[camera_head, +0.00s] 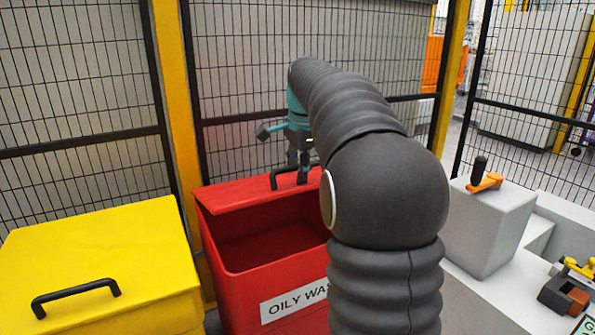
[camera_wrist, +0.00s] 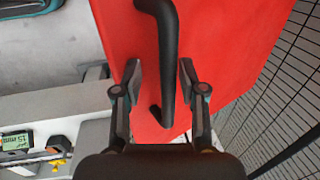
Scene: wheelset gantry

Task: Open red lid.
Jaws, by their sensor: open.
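The red bin (camera_head: 240,297), labelled "OILY WAS" with the rest hidden by my arm, stands in the middle of the head view. Its red lid (camera_head: 238,194) lies toward the back, and the dark red inside shows in front of it. In the wrist view the lid (camera_wrist: 235,45) fills much of the picture. My gripper (camera_head: 301,178) is over the lid at its black handle (camera_head: 279,180). In the wrist view, the open fingers (camera_wrist: 161,82) stand on either side of the handle bar (camera_wrist: 168,50), with a visible gap.
A closed yellow bin (camera_head: 100,270) with a black handle stands at the left. A mesh fence (camera_head: 90,80) with yellow posts runs close behind the bins. A grey block (camera_head: 488,225) with an orange-handled clamp (camera_head: 485,183) and a bench with small tools are at the right.

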